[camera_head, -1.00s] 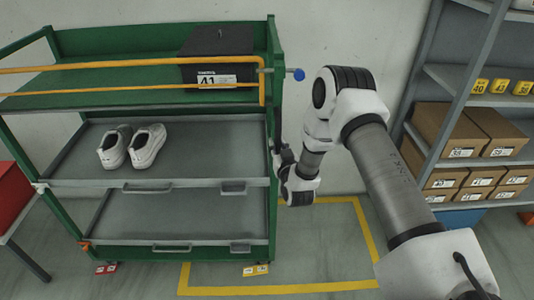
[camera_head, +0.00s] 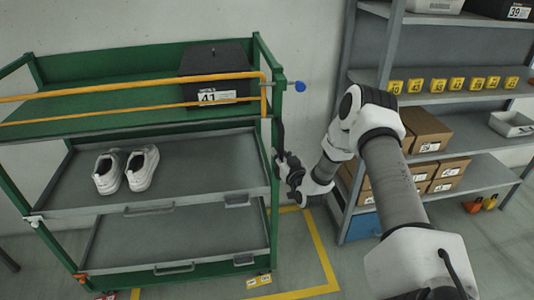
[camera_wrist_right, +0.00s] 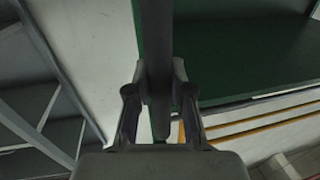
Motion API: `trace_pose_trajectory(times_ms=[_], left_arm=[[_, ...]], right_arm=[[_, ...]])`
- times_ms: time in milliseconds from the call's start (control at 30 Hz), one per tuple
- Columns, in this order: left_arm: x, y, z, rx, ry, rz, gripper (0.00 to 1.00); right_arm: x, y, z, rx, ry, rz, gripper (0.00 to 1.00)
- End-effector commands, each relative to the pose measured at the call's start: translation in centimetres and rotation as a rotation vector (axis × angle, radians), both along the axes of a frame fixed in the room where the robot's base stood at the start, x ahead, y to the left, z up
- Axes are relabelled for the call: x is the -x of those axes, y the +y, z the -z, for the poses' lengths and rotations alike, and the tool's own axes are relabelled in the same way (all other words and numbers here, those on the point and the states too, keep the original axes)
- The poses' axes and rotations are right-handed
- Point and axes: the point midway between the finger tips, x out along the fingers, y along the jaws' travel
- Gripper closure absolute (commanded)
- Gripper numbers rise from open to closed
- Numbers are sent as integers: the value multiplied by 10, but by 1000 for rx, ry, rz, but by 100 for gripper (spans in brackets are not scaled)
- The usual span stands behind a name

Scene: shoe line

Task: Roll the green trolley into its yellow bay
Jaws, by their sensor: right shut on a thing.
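The green trolley (camera_head: 262,130) stands upright at the left and centre of the head view. It carries a black box marked 41 on top and white shoes on its middle shelf. The yellow bay outline (camera_head: 320,245) shows on the floor to the trolley's right and along its front. The trolley stands partly over it, with bare floor between its right side and the bay's right line. My right gripper (camera_head: 284,168) is at the trolley's right end, shut on a dark upright bar (camera_wrist_right: 157,50), seen between the fingers in the wrist view. My left gripper is out of view.
A grey shelf rack (camera_head: 375,75) with cartons (camera_head: 425,130) and yellow number tags stands to the right, close beyond the bay. A blue bin (camera_head: 364,227) sits under it. A wall is behind.

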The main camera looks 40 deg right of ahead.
Motion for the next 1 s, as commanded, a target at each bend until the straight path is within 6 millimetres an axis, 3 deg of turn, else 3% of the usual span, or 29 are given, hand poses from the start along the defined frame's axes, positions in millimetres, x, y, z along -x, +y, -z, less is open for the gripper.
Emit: trace_pose_trajectory(times_ms=[300, 600, 800, 1000], left_arm=[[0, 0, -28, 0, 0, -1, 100], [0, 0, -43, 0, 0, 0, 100], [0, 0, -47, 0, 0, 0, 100], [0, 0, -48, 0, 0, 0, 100]], right_arm=[[45, -71, -3, -1, 2, 5, 100], [88, -141, -2, 2, 1, 6, 100], [110, -178, -1, 2, 0, 3, 100], [123, -199, 1, 0, 2, -3, 100]])
